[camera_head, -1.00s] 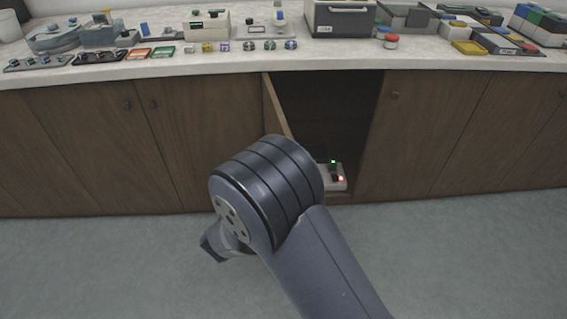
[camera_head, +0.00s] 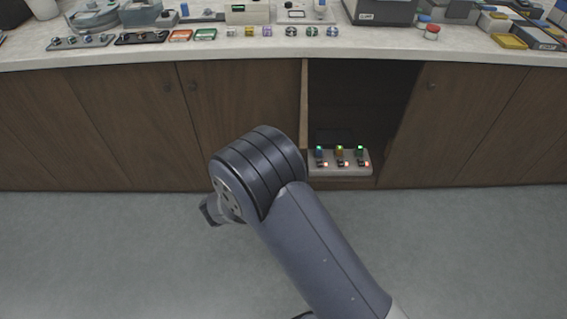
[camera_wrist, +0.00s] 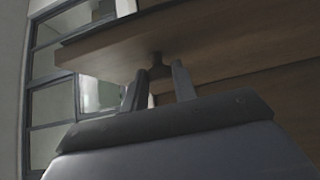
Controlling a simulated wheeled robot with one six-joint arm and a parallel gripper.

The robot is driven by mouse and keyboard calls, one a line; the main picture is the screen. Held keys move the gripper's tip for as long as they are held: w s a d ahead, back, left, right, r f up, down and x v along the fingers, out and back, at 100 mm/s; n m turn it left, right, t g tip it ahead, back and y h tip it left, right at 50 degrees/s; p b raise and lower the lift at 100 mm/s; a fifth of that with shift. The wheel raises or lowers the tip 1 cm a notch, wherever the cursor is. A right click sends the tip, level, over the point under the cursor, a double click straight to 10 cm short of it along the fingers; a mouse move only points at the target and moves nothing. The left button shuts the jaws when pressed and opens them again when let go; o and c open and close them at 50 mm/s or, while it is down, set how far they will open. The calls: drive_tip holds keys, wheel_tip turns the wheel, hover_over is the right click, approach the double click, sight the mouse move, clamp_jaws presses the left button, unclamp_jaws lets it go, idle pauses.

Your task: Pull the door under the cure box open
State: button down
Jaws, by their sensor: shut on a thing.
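The brown wooden door (camera_head: 304,105) under the grey cure box (camera_head: 380,12) stands open, swung out to the left of a dark cabinet opening and seen nearly edge-on in the head view. In the wrist view the door (camera_wrist: 110,52) runs across the top. My gripper (camera_wrist: 160,78) has its two fingers on either side of the door's small dark knob (camera_wrist: 157,60), shut on it. In the head view my arm hides the lower door, the knob and the fingertips.
Inside the opening sits a pale panel (camera_head: 340,168) with several switches and small lights. Neighbouring cabinet doors (camera_head: 450,130) are closed. The white countertop (camera_head: 130,54) above carries jars, trays and small parts. The grey floor (camera_head: 450,250) in front is clear.

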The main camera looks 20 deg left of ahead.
drive_tip(key=c, duration=1.1)
unclamp_jaws()
drive_tip(key=shift+w, duration=0.1)
drive_tip(key=shift+c, duration=0.2)
drive_tip(key=p+v, duration=0.1)
drive_tip(key=v, duration=0.9)
drive_tip(key=shift+s+a, duration=0.2)
drive_tip(key=shift+s, duration=0.15)
drive_tip(key=shift+y, duration=0.3)
drive_tip(key=x, duration=0.3)
drive_tip(key=b+x, duration=0.1)
drive_tip(key=x, duration=0.3)
drive_tip(key=d+x, duration=0.1)
drive_tip(key=x, duration=0.3)
drive_tip(key=shift+s+r, duration=0.1)
drive_tip(key=shift+r, duration=0.05)
